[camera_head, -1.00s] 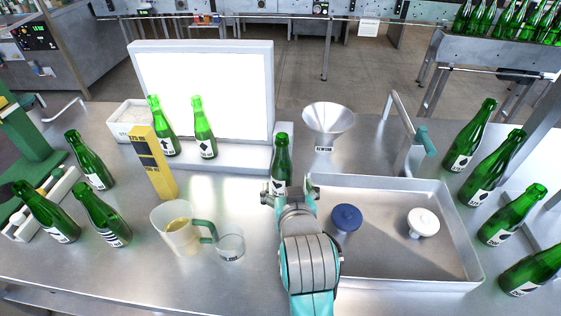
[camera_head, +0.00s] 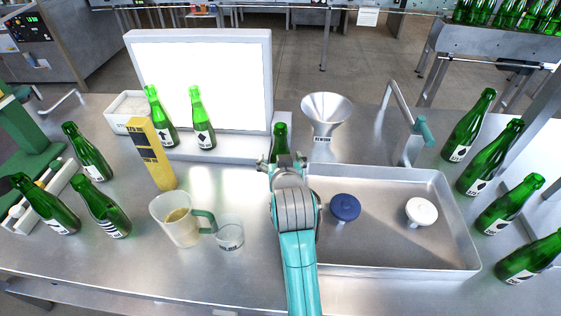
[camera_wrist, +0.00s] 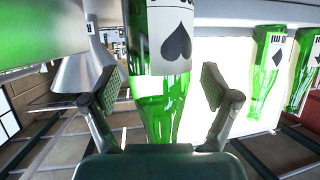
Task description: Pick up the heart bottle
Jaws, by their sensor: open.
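The heart bottle (camera_head: 280,136) is green glass and stands upright near the right end of the light panel's base, its lower part hidden by my gripper in the head view. In the wrist view, which is upside down, the bottle (camera_wrist: 160,100) shows a white label with a dark heart-shaped mark, its neck pointing down the picture. My gripper (camera_head: 283,161) is open at the bottle. In the wrist view the two fingers (camera_wrist: 166,90) stand on either side of the bottle, with a visible gap on each side.
A funnel (camera_head: 326,112) stands close to the right, behind a metal tray (camera_head: 400,258) holding blue and white knobs. Two bottles stand before the light panel (camera_head: 215,80) at left. A yellow block (camera_head: 152,155), jug (camera_head: 176,222) and glass (camera_head: 230,235) are front left. More bottles line both sides.

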